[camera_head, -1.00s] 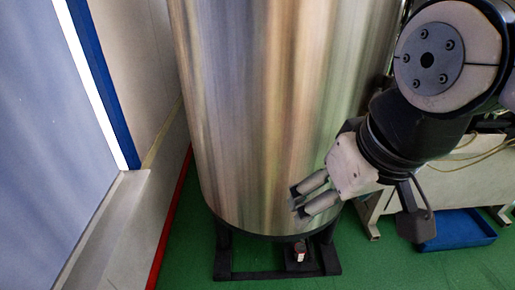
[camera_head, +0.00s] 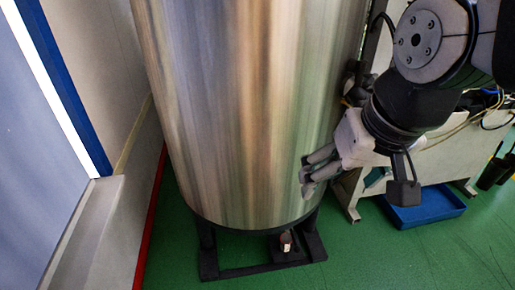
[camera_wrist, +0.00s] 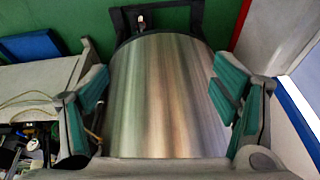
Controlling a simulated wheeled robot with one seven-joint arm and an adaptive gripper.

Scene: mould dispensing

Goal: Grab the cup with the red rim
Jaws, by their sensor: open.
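No cup with a red rim shows in either view. My gripper (camera_head: 306,178) is in front of the right side of a large steel cylinder in the head view, pointing left and a little down. In the wrist view my gripper (camera_wrist: 163,90) has its two green-padded fingers spread wide apart. Nothing is held between them; the steel cylinder (camera_wrist: 160,100) shows in the gap beyond.
The steel cylinder (camera_head: 240,110) stands on a black frame (camera_head: 240,271) and fills the middle. A blue tray (camera_head: 425,208) lies on the green floor (camera_head: 390,260) at right, beside a light bench (camera_head: 440,155) with cables. A wall with a blue strip (camera_head: 60,85) is at left.

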